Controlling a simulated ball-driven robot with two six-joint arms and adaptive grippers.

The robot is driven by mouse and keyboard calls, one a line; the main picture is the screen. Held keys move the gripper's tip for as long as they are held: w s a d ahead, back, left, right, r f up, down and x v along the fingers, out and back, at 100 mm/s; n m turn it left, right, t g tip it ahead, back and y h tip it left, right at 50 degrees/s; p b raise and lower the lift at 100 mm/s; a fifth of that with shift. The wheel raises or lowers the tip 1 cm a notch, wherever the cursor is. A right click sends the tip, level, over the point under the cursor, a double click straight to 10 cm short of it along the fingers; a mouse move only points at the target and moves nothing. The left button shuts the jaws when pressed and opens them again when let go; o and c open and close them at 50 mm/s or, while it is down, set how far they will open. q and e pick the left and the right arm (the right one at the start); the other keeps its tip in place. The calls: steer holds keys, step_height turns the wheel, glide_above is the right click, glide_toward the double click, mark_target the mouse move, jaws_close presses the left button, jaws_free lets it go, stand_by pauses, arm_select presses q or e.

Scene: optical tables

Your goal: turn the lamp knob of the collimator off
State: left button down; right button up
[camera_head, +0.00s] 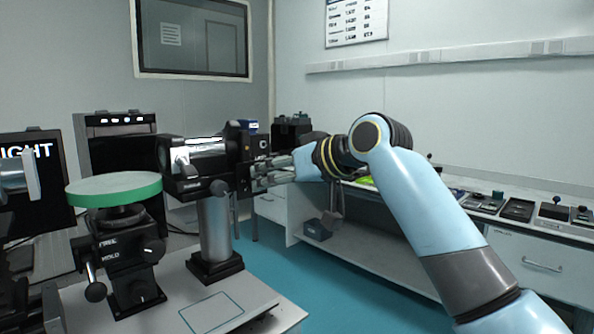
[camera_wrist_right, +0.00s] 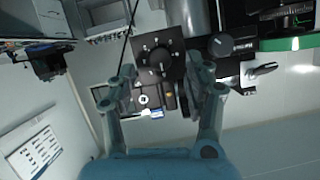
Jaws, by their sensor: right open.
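The collimator (camera_head: 200,160) is a dark body with a silver barrel, on a grey post (camera_head: 215,228) with a black foot. At its right end is a black square panel. The right wrist view shows this panel (camera_wrist_right: 147,44) face-on, with a round black lamp knob (camera_wrist_right: 157,61) and white marks around it. My right gripper (camera_head: 262,178) reaches in from the right at the panel. In the wrist view its fingers (camera_wrist_right: 161,74) are open, one on each side of the knob; I cannot tell whether they touch it. My left gripper is not in view.
A green-rimmed round platform (camera_head: 113,190) on a black mount stands left of the collimator, with a monitor (camera_head: 30,170) behind. A side bench (camera_head: 490,228) with small devices runs along the right wall. Teal floor (camera_head: 270,265) lies open between the tables.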

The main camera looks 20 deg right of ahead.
steer(key=v, duration=0.8)
steer(key=shift+s, duration=0.25)
steer(key=shift+d, duration=0.1)
